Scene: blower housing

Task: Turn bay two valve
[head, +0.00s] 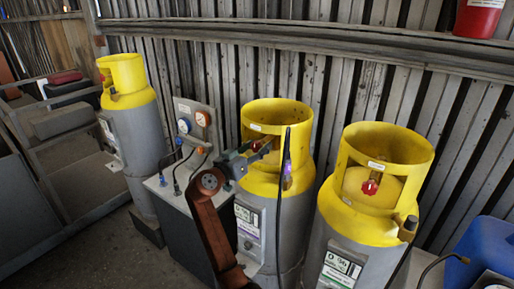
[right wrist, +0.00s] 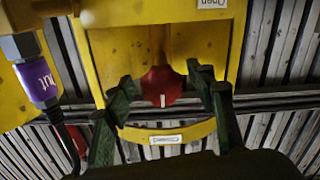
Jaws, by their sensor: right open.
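A grey gas cylinder with a yellow collar (head: 262,110) stands in the middle of the head view. Its valve has a red knob (right wrist: 163,88), clear in the right wrist view, with a pale mark on its face. My right gripper (head: 254,151) reaches in at the collar opening and partly hides the knob in the head view. In the right wrist view its two dark green fingers (right wrist: 162,82) are open, one on each side of the knob, with visible gaps. I cannot tell the depth between fingertips and knob. My left gripper is not in view.
A similar cylinder with a red valve knob (head: 370,187) stands at right, another cylinder (head: 127,130) at left. A gauge panel (head: 194,128) stands between. A purple connector (right wrist: 40,82) with a black hose is beside the middle valve. A blue container (head: 485,248) is at lower right.

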